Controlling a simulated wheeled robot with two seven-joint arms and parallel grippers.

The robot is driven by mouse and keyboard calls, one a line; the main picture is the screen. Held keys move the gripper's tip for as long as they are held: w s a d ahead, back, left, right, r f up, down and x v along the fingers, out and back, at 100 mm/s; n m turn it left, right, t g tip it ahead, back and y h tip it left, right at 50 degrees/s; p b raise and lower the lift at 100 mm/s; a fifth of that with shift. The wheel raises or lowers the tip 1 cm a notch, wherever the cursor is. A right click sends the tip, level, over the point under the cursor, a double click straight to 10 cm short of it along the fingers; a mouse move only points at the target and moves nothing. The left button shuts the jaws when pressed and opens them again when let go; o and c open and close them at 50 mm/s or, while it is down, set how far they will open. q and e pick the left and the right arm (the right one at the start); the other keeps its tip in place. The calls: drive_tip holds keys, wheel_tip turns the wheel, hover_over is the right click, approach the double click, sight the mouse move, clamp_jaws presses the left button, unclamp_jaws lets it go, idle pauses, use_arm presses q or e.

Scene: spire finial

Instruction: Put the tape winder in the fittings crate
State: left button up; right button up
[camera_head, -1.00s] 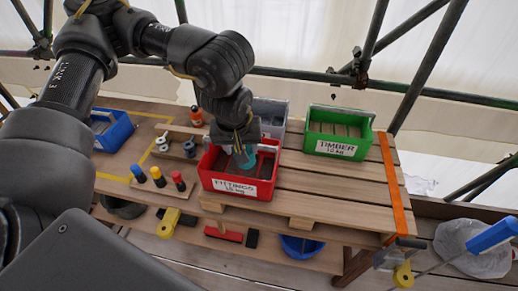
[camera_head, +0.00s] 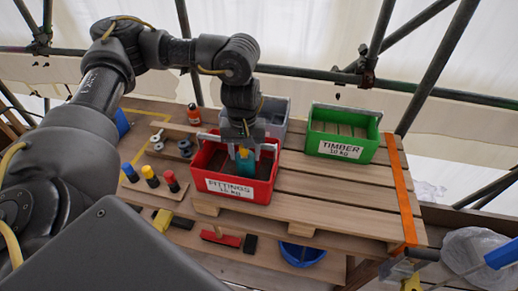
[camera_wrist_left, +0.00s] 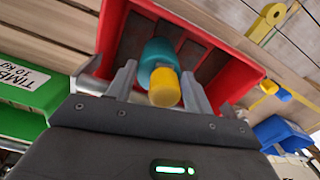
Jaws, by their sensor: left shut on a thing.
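The tape winder, a teal body with a yellow round end (camera_head: 243,163), is held in my left gripper (camera_head: 242,146). In the left wrist view the winder (camera_wrist_left: 158,55) sits between the two fingers (camera_wrist_left: 150,88), its yellow end toward the camera. The red fittings crate (camera_head: 235,188) stands on the slatted pallet, with its label facing front. The winder is over or within the crate's opening; I cannot tell whether it touches the crate floor. The crate's red wall (camera_wrist_left: 225,28) also shows in the left wrist view. My right gripper is not in view.
A green timber crate (camera_head: 342,149) stands to the right, and a grey crate (camera_head: 272,107) is behind the fittings crate. Several colour-capped pieces (camera_head: 151,176) are on a board at left. The pallet slats (camera_head: 315,190) between crates and orange strap (camera_head: 400,200) are clear.

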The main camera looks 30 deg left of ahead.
use_arm(q)
drive_tip(key=shift+s+a+f+b, duration=0.1)
drive_tip(key=shift+f+b, duration=0.05)
drive_tip(key=shift+f, duration=0.35)
drive_tip(key=shift+s+a+f+b, duration=0.1)
drive_tip(key=shift+f+b, duration=0.05)
drive_tip(key=shift+f, duration=0.3)
drive_tip(key=shift+s+d+r, duration=0.1)
drive_tip(key=shift+s+r, duration=0.1)
drive_tip(key=shift+s, duration=0.05)
drive_tip(key=shift+s+r, duration=0.1)
drive_tip(key=shift+s, duration=0.05)
drive_tip(key=shift+d, duration=0.1)
drive_tip(key=shift+w+f, duration=0.25)
drive_tip(key=shift+w, duration=0.05)
drive_tip(key=o, duration=1.1)
drive_tip(key=shift+o, duration=1.7)
drive_tip(key=shift+s, duration=0.1)
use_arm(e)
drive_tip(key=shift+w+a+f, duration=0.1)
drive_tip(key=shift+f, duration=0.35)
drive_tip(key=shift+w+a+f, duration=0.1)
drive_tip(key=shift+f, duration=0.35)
use_arm(q)
drive_tip(key=shift+r, duration=0.15)
